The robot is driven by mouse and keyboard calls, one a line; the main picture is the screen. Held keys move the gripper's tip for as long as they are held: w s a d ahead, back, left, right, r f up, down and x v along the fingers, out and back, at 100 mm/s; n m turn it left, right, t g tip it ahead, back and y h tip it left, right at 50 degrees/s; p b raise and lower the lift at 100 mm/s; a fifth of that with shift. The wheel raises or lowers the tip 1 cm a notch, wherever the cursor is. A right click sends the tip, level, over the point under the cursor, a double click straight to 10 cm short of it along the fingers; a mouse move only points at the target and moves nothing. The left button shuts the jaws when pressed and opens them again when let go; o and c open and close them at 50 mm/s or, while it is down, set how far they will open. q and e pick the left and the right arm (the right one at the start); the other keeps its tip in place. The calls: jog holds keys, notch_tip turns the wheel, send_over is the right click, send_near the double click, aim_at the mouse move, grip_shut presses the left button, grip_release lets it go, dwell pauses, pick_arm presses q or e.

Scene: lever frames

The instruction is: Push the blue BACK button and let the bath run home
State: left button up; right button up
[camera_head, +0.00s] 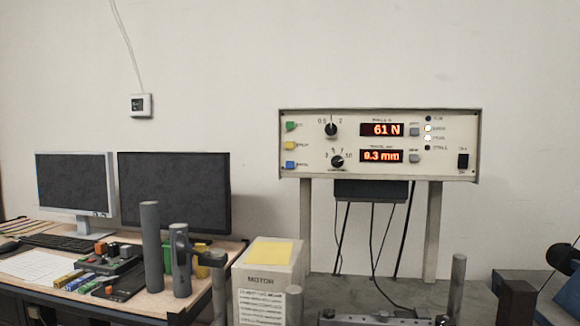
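The blue button (290,165) is the lowest of three coloured buttons at the left edge of a cream control box (380,118). A yellow button (290,146) and a green button (291,127) sit above it. Its small label is too blurred to read. The red displays appear to read 61 N (382,130) and 9.3 mm (382,156). Two of the lamps at the right (428,128) are lit white. I cannot make out the bath for sure; only the top of some metal apparatus (375,318) shows at the bottom edge. Neither of my grippers is in view.
The box stands on two grey posts (306,225) above a grey bench. A cream MOTOR housing (268,268) stands below left. Upright grey cylinders (151,247) stand before a desk with two monitors (174,192). A dark round object (564,257) is at far right.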

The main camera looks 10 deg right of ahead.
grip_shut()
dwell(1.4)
